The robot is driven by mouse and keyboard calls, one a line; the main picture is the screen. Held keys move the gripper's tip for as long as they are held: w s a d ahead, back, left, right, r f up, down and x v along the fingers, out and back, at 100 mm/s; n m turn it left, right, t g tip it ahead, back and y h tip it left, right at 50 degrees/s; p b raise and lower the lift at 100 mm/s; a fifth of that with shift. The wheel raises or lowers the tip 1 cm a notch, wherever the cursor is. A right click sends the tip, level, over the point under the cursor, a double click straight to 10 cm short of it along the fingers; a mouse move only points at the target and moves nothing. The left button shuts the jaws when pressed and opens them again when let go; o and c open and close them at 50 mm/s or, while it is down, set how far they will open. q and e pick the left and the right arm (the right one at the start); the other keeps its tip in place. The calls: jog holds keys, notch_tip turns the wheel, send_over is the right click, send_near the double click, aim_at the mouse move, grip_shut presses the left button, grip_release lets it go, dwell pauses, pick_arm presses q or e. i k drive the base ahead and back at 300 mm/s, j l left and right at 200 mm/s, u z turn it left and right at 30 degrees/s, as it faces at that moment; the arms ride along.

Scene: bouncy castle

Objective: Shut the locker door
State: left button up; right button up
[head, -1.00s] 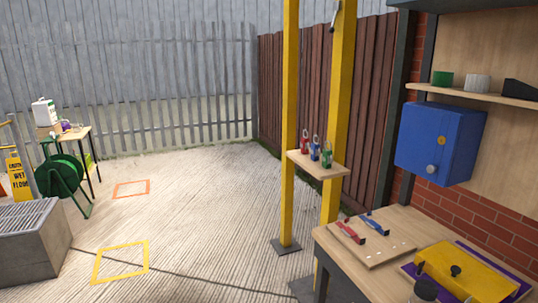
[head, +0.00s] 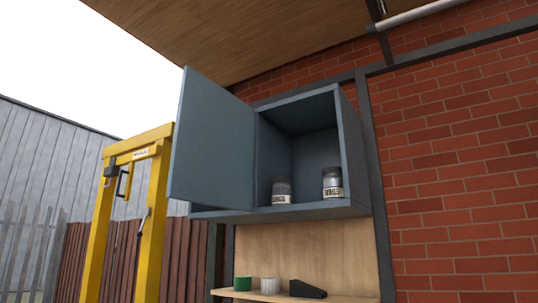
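The blue-grey locker (head: 352,150) hangs high on the brick wall in the middle of the head view. Its door (head: 212,143) stands wide open, swung out to the left. Two jars with pale labels stand inside: one jar (head: 281,190) near the middle of the locker floor and another jar (head: 332,183) further right. Neither of my grippers is in the head view.
A yellow frame (head: 152,225) stands left of the open door. Below the locker, a shelf (head: 290,297) holds a green block (head: 242,283), a pale ribbed cylinder (head: 270,285) and a dark wedge (head: 307,289). A wooden roof (head: 250,35) is overhead.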

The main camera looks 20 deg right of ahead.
aim_at(211, 161)
jog(key=i+j+z, duration=0.15)
jog(key=z, duration=0.3)
jog(key=i+j+z, duration=0.1)
jog(key=j+z, duration=0.25)
jog(key=z, duration=0.15)
jog(key=i+j+z, duration=0.1)
jog(key=j+z, duration=0.2)
jog(key=z, duration=0.15)
jog(key=j+z, duration=0.3)
jog(key=z, duration=0.2)
jog(key=j+z, duration=0.1)
jog(key=j, duration=0.45)
jog(key=k+j, duration=0.1)
jog(key=j, duration=0.45)
jog(key=j+z, duration=0.15)
jog(key=j, duration=0.4)
jog(key=k+j+z, duration=0.1)
jog(key=j, duration=0.45)
jog(key=l, duration=0.25)
jog(key=i+l, duration=0.15)
jog(key=l, duration=0.1)
